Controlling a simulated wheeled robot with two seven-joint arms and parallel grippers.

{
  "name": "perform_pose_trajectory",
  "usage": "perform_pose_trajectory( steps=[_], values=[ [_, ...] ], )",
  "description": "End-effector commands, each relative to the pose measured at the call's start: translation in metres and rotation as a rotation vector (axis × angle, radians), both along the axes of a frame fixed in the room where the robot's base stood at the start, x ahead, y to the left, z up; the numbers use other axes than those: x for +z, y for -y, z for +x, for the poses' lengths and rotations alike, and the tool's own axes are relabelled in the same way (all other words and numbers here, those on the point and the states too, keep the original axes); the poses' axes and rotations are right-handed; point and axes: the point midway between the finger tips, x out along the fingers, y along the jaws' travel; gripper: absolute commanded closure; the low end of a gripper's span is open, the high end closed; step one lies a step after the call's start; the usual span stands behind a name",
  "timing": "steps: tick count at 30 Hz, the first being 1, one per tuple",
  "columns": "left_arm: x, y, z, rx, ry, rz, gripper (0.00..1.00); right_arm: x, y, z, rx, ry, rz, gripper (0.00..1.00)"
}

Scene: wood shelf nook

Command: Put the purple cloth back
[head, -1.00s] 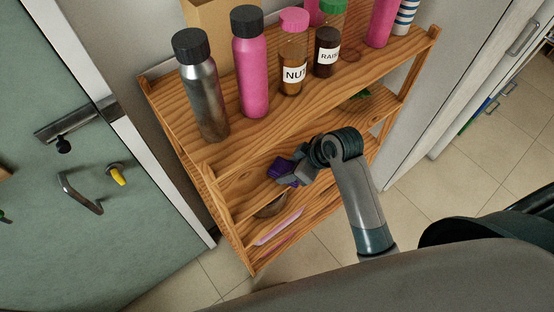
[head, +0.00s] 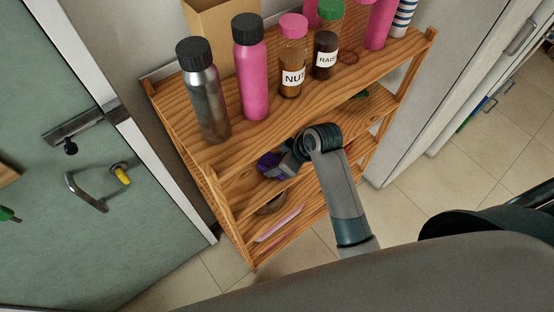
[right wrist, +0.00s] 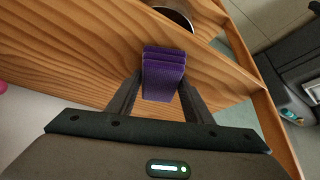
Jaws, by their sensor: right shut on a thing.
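The purple cloth (head: 268,161) is a small folded bundle at the middle level of the wooden shelf (head: 222,184). It also shows in the right wrist view (right wrist: 163,72), between the two fingers. My right gripper (head: 280,165) is shut on the cloth; the fingers (right wrist: 163,95) lie along its two sides in the wrist view. I cannot tell whether the cloth touches the shelf board. My left gripper is not in view.
The top board holds a grey bottle (head: 207,95), a pink bottle (head: 251,75), a nut jar (head: 291,60) and a raisin jar (head: 325,50). A brown bowl (head: 271,205) and a pink item (head: 279,224) lie lower. A green door (head: 60,240) stands left.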

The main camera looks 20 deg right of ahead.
Motion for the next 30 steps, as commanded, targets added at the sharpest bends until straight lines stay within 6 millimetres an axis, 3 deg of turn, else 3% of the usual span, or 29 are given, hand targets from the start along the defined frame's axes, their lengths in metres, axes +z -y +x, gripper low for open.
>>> perform_pose_trajectory(
  steps=[6,7,9,22,30],
  values=[
    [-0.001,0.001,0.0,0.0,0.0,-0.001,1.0,-0.001,0.0,0.0,0.0,0.0,0.0,0.72],
    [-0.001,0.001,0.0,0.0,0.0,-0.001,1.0,-0.001,0.0,0.0,0.0,0.0,0.0,0.47],
    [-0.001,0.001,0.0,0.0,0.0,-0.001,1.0,-0.001,0.0,0.0,0.0,0.0,0.0,0.35],
    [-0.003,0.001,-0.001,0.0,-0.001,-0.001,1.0,0.003,0.002,-0.001,0.0,0.003,0.0,0.35],
    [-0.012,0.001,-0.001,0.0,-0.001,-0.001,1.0,0.027,0.012,-0.011,0.001,0.005,-0.002,0.35]
  ],
)
